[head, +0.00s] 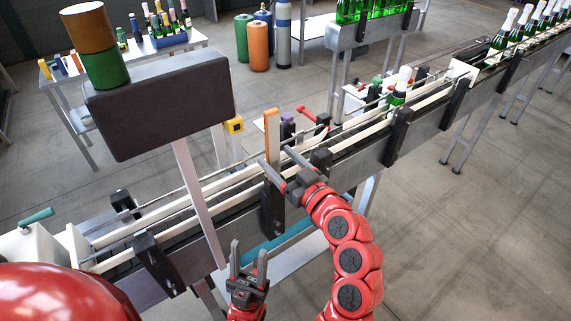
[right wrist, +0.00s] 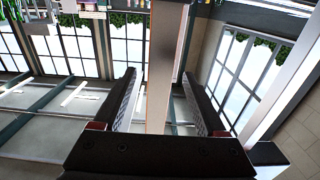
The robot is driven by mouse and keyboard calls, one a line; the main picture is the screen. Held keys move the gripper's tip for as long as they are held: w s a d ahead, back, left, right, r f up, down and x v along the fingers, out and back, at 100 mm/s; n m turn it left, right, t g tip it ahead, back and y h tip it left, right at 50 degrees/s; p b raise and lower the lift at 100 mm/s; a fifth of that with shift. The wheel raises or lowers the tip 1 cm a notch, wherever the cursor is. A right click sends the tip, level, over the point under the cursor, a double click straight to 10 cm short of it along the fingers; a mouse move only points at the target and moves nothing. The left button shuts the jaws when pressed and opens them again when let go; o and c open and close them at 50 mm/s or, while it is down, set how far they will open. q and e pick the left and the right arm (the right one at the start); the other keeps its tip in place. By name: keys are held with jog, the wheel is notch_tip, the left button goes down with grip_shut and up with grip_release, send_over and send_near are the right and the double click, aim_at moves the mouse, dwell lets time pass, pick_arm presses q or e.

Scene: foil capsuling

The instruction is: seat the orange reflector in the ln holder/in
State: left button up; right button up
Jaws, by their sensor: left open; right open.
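An upright orange strip, which looks like the reflector (head: 272,132), stands at the conveyor rail in the head view. My right gripper (head: 273,157) is open, with its fingers on either side of the strip. In the right wrist view the strip (right wrist: 160,70) is a pale upright bar with an orange edge, between the open fingers (right wrist: 160,88). A dark bracket (head: 272,208) on the rail lies below the strip; I cannot tell whether it is the holder or whether the strip sits in it. My left gripper (head: 248,246) is open and empty, pointing up, lower in the head view.
A dark box (head: 160,105) on a pale post, topped by an orange and green cylinder (head: 96,45), stands left of the strip. The conveyor (head: 350,140) runs diagonally, with a green bottle (head: 398,92) on it. A yellow block (head: 234,125) is behind the rail.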

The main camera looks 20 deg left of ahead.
jog(key=shift+s+d+f+b, duration=0.2)
jog(key=shift+s+d+b, duration=0.1)
jog(key=shift+s+d, duration=0.15)
jog(key=p+v, duration=0.9)
jog(key=v, duration=0.7)
jog(key=shift+r, duration=0.15)
jog(key=shift+d, duration=0.1)
